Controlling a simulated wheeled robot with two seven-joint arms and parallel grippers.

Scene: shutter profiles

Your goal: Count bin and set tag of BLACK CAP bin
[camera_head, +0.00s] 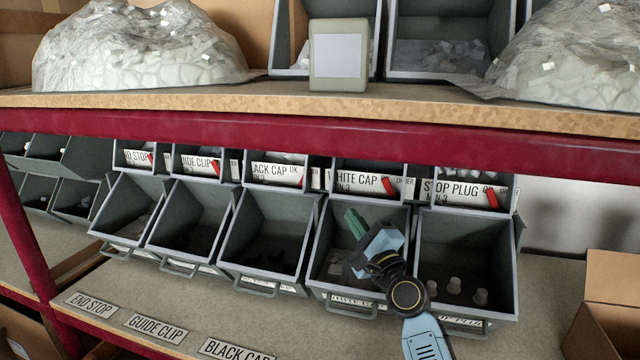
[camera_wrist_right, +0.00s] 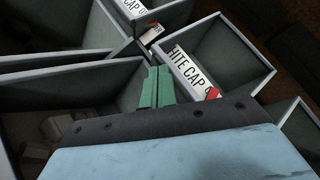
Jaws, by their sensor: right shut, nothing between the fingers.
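The BLACK CAP bin (camera_head: 232,232) is the third grey bin from the left in the front row. Small dark caps lie on its dark floor; their count is hard to tell. The BLACK CAP tag (camera_head: 272,172) sits behind it on an upper bin, with a red slider (camera_head: 300,179) at its right end. My right gripper (camera_head: 355,223) is shut and empty, its green fingers above the WHITE CAP bin (camera_head: 318,250), right of the BLACK CAP bin. My left gripper is not in view.
END STOP (camera_head: 133,158), GUIDE CLIP (camera_head: 196,165) and STOP PLUG (camera_head: 455,191) tags line the same row. A red shelf beam (camera_head: 320,137) runs above the bins. A cardboard box (camera_head: 612,300) stands at the right. The shelf strip before the bins is clear.

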